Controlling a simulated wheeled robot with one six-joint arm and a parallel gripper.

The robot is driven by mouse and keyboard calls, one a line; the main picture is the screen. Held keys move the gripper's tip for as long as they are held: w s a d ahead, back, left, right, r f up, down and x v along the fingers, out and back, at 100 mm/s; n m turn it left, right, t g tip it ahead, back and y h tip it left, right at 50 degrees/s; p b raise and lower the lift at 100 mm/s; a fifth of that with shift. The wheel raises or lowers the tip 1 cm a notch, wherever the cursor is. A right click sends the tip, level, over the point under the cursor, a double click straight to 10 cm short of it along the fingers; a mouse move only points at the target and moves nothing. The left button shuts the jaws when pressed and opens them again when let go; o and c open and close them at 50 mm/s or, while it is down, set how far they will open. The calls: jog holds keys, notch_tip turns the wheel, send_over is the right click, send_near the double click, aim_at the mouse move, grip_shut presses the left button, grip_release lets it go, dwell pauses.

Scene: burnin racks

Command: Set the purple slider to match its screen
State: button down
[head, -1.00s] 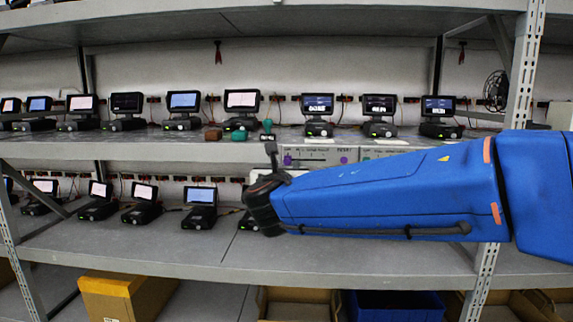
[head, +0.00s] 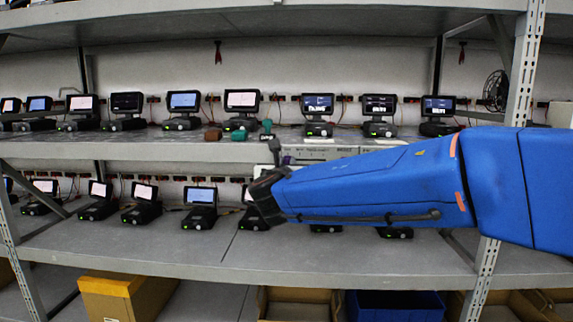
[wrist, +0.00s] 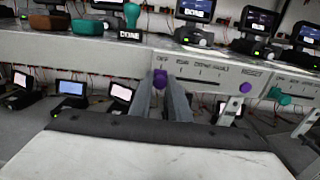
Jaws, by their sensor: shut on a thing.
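The purple slider (wrist: 160,78) sits at the left end of a slot in a pale control panel (wrist: 215,75), in the wrist view. My gripper (wrist: 167,84) is shut on the slider, one grey finger on each side. Tick marks and small labels run to the right along the slot; I cannot read them surely. A lit screen (wrist: 195,9) stands on the shelf above the panel; its text is too small to read surely.
A round purple knob (wrist: 246,87) is at the panel's right. A teal slider (wrist: 279,96) is on the neighbouring panel. Brown (wrist: 48,21) and green (wrist: 88,26) blocks and a green-handled stamp (wrist: 131,16) sit on the shelf edge above. More screened devices line both shelves.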

aim_at(311, 159)
jog(key=d, duration=0.7)
jog(key=shift+s, duration=0.1)
jog(key=c, duration=1.7)
grip_release()
jog(key=s, duration=1.7)
jog(key=shift+s+a, duration=0.2)
jog(key=shift+a, duration=0.1)
